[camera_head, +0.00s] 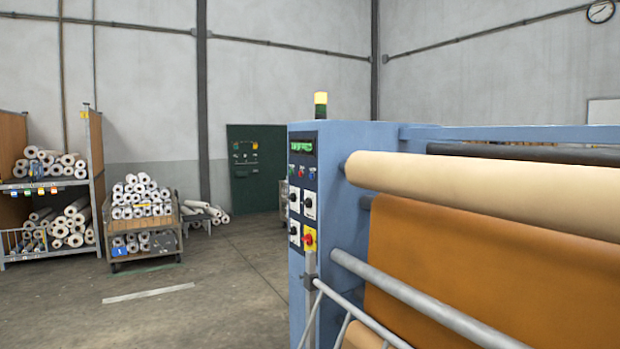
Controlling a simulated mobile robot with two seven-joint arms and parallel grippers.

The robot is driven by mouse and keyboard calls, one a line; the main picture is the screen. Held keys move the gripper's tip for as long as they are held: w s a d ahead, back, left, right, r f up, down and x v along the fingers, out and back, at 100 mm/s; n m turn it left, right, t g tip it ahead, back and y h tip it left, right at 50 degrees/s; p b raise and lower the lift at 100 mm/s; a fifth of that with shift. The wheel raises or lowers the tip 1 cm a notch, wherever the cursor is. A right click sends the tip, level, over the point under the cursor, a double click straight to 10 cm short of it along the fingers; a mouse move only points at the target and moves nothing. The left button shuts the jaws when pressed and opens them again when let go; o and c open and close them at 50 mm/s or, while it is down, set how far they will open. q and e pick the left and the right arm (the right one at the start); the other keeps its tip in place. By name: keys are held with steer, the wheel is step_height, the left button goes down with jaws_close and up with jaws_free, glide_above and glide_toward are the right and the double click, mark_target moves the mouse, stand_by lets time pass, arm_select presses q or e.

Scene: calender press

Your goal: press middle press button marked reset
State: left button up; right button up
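The blue calender press (345,230) stands at the right of the head view. Its control panel (303,205) is on the narrow front face, seen at a slant. A green display (302,147) is at the top of the panel. A row of small push buttons (301,172) sits below it, with a red one in the middle; their labels are too small to read. Lower down are dark rotary knobs (309,204) on white plates and a red switch on a yellow plate (309,238). Neither of my grippers is in view.
A metal guard rail (345,310) and large rollers (480,190) run along the press's right side. Open concrete floor (220,290) lies to the left. A shelf (95,180) and a cart (145,249) with several white rolls stand at the far left.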

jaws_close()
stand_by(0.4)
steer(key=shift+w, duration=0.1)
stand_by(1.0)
